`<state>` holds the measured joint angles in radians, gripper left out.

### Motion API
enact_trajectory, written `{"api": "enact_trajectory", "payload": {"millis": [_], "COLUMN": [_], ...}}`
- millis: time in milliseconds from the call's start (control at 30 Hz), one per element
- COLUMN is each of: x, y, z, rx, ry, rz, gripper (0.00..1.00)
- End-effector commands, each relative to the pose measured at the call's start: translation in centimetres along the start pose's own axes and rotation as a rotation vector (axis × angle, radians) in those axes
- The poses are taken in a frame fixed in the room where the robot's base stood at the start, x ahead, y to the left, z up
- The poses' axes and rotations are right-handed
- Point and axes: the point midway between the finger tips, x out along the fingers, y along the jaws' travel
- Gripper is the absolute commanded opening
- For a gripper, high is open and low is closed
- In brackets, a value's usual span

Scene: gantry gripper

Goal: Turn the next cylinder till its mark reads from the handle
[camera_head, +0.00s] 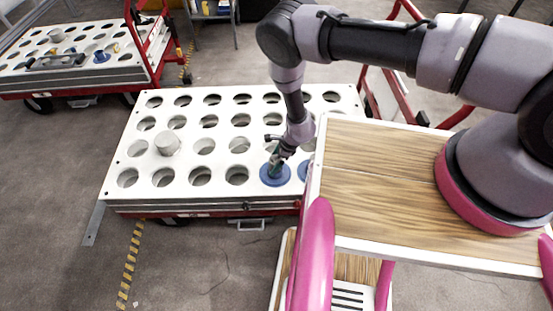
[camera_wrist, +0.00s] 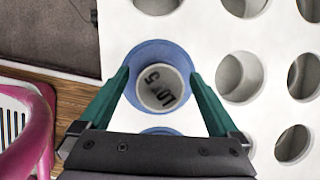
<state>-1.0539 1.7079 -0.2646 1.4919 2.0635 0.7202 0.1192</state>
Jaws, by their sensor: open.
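A grey cylinder (camera_wrist: 161,88) stands inside a blue collar (camera_wrist: 150,50) in the wrist view. Dark characters, one like a 5, are on its top and look tilted; I cannot read them fully. My gripper (camera_wrist: 158,74) is open, its two teal fingers on either side of the cylinder over the collar, with gaps beside the cylinder. In the head view my gripper (camera_head: 275,163) is right above the blue collar (camera_head: 275,179) in the front row of the white holed cart top (camera_head: 148,108). The gripper hides this cylinder there.
Another blue collar (camera_head: 302,172) sits just right, partly hidden by my wooden-topped base. A bare grey cylinder (camera_head: 167,142) stands at the left of the cart top. Most other holes look empty. A second holed cart (camera_head: 75,72) stands at the back left.

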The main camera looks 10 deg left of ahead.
Motion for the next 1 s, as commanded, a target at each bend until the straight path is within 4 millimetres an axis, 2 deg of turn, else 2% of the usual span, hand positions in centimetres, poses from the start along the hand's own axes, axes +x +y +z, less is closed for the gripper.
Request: {"api": "enact_trajectory", "payload": {"millis": [167,267,400,433,1000], "x": [0.0,-0.01,-0.02,-0.02,-0.22], "y": [0.01,0.01,0.0,0.0,0.02], "z": [0.0,0.0,0.0,0.0,0.13], "rx": [0.0,0.0,0.0,0.0,0.021], "ry": [0.0,0.0,0.0,0.0,-0.001], "rz": [0.0,0.0,0.0,0.0,-0.008], "gripper": [0.97,0.63,0.09,0.0,0.0]}}
